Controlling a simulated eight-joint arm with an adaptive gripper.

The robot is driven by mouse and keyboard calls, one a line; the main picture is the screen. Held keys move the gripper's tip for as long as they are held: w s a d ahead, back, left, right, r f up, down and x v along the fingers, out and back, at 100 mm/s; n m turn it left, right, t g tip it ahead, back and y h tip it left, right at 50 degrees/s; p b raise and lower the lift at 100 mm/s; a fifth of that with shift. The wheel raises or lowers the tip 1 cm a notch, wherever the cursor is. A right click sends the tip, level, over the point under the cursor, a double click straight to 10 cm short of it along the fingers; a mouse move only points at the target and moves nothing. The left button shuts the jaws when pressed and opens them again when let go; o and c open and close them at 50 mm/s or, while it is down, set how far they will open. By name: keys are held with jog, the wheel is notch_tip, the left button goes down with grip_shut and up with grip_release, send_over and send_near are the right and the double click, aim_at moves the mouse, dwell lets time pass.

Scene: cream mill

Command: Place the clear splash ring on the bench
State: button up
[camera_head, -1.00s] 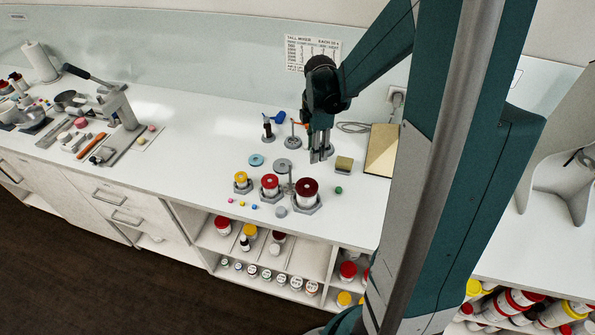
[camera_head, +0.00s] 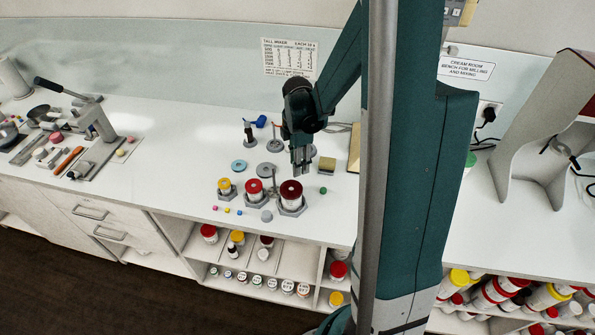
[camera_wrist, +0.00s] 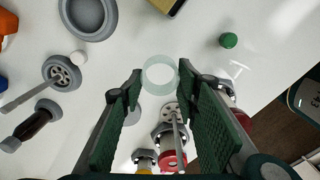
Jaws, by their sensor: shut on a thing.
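The clear splash ring (camera_wrist: 147,76) is a pale, see-through greenish ring between my fingertips in the wrist view. My gripper (camera_wrist: 158,82) is shut on it, with the fingers held apart by its width. In the head view my gripper (camera_head: 301,172) points down over the white bench (camera_head: 180,125), just behind the dark-red-lidded jar (camera_head: 290,188). The ring is too faint to make out there. In the wrist view bench surface shows through and around the ring; its exact height above the bench cannot be told.
Red-lidded (camera_head: 254,187) and yellow-lidded (camera_head: 224,184) jars stand left of my gripper.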

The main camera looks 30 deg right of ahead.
jog(key=shift+f, duration=2.1)
jog(key=shift+f+b, duration=0.2)
jog(key=shift+b, duration=0.1)
jog(key=o, duration=0.6)
jog(key=shift+o, duration=0.2)
jog(key=shift+r, duration=0.25)
notch_tip(320, 180, up, 12)
jog(key=p, duration=0.1)
